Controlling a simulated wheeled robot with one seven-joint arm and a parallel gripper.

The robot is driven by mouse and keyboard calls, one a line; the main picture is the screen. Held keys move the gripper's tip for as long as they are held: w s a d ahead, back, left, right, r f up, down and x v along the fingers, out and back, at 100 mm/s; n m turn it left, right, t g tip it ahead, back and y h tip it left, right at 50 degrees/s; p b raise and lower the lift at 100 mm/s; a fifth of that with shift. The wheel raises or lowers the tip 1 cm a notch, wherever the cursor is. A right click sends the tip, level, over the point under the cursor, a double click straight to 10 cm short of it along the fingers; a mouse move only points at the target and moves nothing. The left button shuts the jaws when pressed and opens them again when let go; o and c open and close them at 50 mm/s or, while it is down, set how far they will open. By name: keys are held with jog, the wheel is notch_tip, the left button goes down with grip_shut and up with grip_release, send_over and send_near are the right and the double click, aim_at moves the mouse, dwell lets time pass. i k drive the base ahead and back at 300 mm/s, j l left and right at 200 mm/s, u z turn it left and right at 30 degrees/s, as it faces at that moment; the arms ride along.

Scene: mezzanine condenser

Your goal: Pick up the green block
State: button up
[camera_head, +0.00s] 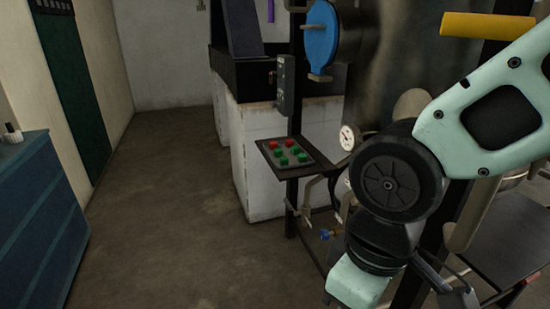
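A grey panel (285,152) sits on a dark shelf in the middle of the view. Several small green block-shaped pieces (282,160) and a few red ones (273,144) are on it. I cannot tell whether they are loose blocks or fixed buttons, or which one is the green block. No other separate green block shows. My mint-green and black arm comes in from the right and bends down at the bottom, to the right of the panel. My gripper fingers are not visible, so their state and anything held are hidden.
A blue cabinet (40,220) stands at the left with small bottles (12,133) on top. A pressure gauge (349,137), a blue round cover (320,38) and a yellow bar (487,26) are near my arm. The concrete floor (160,215) between cabinet and white plinth (255,150) is clear.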

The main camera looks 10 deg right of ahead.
aim_at(284, 160)
jog(key=i+j+z, duration=0.15)
jog(key=i+j, duration=1.3)
jog(key=j+z, duration=0.1)
jog(key=z, duration=0.35)
jog(key=i+j+z, duration=0.1)
jog(key=z, duration=0.3)
jog(key=j+z, duration=0.2)
jog(key=z, duration=0.25)
